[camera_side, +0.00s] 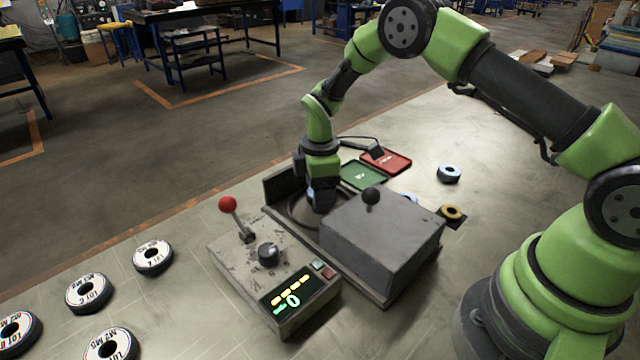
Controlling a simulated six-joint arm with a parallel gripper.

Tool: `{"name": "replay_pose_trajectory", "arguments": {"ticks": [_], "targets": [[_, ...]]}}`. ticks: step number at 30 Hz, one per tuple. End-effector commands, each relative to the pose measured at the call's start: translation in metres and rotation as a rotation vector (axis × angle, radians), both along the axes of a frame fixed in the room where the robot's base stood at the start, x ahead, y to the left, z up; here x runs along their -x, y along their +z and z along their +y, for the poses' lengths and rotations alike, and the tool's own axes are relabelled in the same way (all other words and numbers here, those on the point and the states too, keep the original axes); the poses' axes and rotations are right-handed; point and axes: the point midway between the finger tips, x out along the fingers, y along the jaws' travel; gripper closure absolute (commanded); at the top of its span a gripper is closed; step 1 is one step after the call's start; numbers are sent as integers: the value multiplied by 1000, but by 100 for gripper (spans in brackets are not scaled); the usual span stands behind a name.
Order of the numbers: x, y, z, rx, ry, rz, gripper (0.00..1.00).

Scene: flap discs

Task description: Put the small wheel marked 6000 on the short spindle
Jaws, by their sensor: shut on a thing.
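My gripper (322,198) points down over the dark round recess (297,208) of the grey machine, left of its box-shaped block. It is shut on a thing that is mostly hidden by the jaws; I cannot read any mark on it. Several white-topped wheels with dark rims, such as one wheel (153,257), lie at the left with printed lot marks. A blue-and-white wheel (450,173) and a yellowish wheel (452,212) lie at the right, and part of another pale wheel (409,198) shows behind the block. I cannot make out a 6000 mark or a short spindle.
The grey block (375,240) with a black ball knob (371,195) stands close right of my gripper. A control box (270,275) with a red-balled lever (228,204) and lit display is in front. Green (364,175) and red (387,160) trays lie behind.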

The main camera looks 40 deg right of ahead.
Motion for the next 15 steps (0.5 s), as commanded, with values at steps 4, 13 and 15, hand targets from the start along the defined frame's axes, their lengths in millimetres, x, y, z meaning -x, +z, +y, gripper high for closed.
{"name": "replay_pose_trajectory", "arguments": {"ticks": [4, 13, 15], "targets": [[0, -5, 0, 0, -1, 1, 66], [0, -7, 0, 0, 0, 0, 66], [0, -7, 0, 0, 0, 0, 66]]}}
